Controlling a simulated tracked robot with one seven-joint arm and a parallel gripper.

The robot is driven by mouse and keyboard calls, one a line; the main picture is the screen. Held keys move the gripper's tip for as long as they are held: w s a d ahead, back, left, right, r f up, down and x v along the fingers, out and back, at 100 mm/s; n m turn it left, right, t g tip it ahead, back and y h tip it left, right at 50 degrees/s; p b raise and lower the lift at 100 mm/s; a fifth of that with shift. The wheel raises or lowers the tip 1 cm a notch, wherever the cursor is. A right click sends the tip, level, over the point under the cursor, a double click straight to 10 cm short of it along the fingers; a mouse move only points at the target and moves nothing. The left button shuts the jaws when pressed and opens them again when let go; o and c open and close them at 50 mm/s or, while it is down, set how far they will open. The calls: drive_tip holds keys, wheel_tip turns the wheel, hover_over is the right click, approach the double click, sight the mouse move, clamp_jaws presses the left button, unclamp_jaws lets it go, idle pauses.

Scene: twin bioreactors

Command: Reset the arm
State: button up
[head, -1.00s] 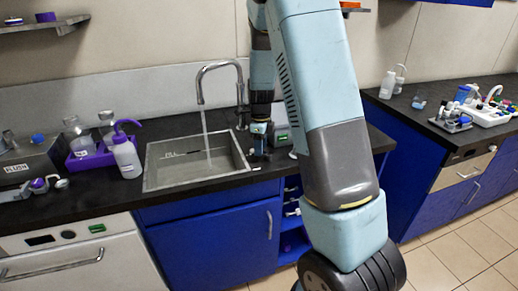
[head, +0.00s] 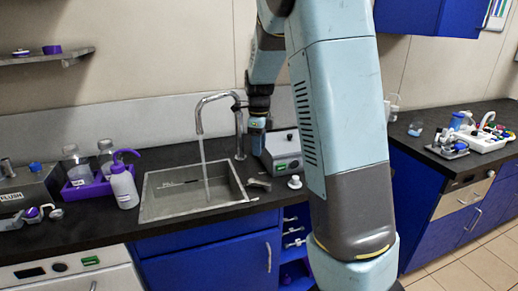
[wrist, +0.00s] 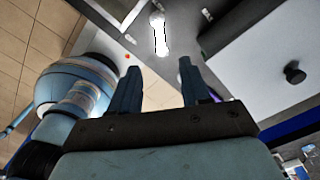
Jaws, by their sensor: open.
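My gripper (wrist: 158,88) is open, with its two blue fingers apart and nothing between them in the wrist view. In the head view its end (head: 257,128) hangs above the counter, right of the sink tap (head: 203,118) and in front of a small grey device (head: 281,152). Its fingertips are too small to make out there. A bright, pale elongated item (wrist: 159,35) shows beyond the fingers in the wrist view. A small grey item (head: 258,183) lies on the counter right of the sink.
Water runs from the tap into the sink (head: 185,205). A white-and-purple wash bottle (head: 123,183) and a purple tray (head: 85,186) with bottles stand left of it. A small white item (head: 294,182) is by the device. A second counter (head: 422,122) carries labware at right.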

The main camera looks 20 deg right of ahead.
idle(0.3)
drive_tip(key=s+a+r+n+t, duration=0.1)
drive_tip(key=s+r+n, duration=0.3)
drive_tip(key=s+n, duration=0.4)
drive_tip(key=s+a+r+n+t, duration=0.1)
drive_tip(key=s+r+n+t, duration=0.1)
drive_tip(key=s+r+n, duration=0.3)
drive_tip(key=s+r+n+t, duration=0.2)
drive_tip(key=s+r+n, duration=0.3)
drive_tip(key=s+n, duration=0.7)
drive_tip(key=shift+s+a+t, duration=0.3)
drive_tip(key=shift+s+a, duration=0.1)
drive_tip(key=shift+s, duration=2.55)
